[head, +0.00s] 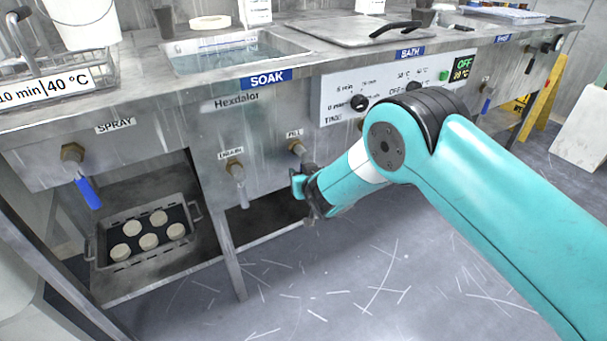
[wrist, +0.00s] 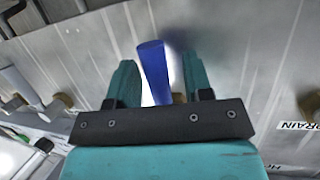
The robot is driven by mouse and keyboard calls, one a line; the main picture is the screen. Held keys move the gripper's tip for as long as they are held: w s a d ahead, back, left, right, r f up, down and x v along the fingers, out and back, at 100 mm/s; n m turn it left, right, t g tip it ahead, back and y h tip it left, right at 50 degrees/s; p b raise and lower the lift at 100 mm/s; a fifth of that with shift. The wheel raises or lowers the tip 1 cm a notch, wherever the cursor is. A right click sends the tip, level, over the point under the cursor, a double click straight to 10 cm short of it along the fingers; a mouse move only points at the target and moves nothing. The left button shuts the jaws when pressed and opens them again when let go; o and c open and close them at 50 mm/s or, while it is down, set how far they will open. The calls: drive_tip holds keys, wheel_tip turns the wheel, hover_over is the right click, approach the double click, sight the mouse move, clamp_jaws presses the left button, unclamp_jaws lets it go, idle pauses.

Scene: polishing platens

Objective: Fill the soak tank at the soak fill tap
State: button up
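The soak tank (head: 235,60) is a sunken steel basin behind the blue SOAK label (head: 265,79), with a bluish surface inside; I cannot tell its level. The soak fill tap (head: 297,148) is a brass fitting below the FILL label on the front panel. Its lever is hidden by my gripper in the head view. In the wrist view a blue lever (wrist: 153,70) stands between the two fingers of my gripper (wrist: 160,62). The fingers are apart, with a visible gap on the lever's right; contact on the left is unclear. My gripper (head: 305,190) is just below the fill tap.
The soak drain tap (head: 236,170) is left of the fill tap, its label also in the wrist view (wrist: 299,126). The spray tap (head: 72,153) has a blue lever. A tray of pale discs (head: 125,260) sits on the lower shelf. A control panel (head: 345,90) is right. Floor below is clear.

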drive_tip(key=v, duration=1.7)
drive_tip(key=shift+s+d+r, duration=0.1)
drive_tip(key=shift+d+r, duration=0.05)
drive_tip(key=shift+d, duration=0.05)
